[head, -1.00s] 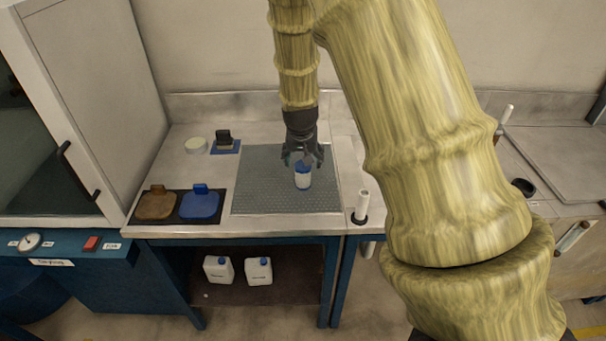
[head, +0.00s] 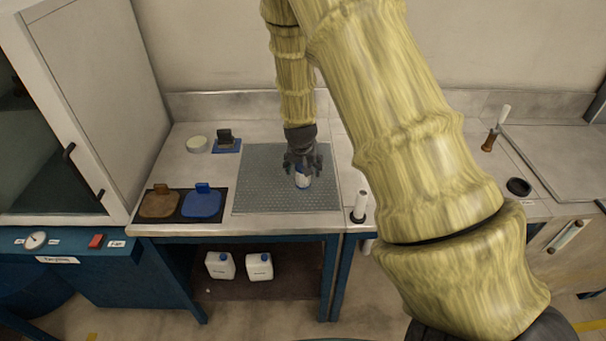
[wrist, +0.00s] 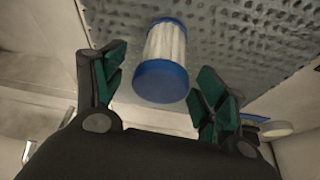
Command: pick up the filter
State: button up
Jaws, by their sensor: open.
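The filter (head: 302,180) is a small white pleated cylinder with blue end caps. It stands upright on the grey dimpled mat (head: 260,190) on the bench. In the wrist view the filter (wrist: 163,62) shows its blue cap towards me, between and a little beyond my fingertips. My gripper (head: 302,168) is open above the filter and hides part of it in the head view. In the wrist view my gripper (wrist: 160,85) has one green-padded finger on each side, with gaps to the filter.
Left of the mat are a brown scoop-like item (head: 159,203) and a blue one (head: 203,203) on a black tray. A round pale tub (head: 197,144) and a black block on a blue base (head: 226,140) stand behind. A white cylinder (head: 360,206) stands to the right.

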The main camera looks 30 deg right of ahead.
jog(key=c, duration=1.2)
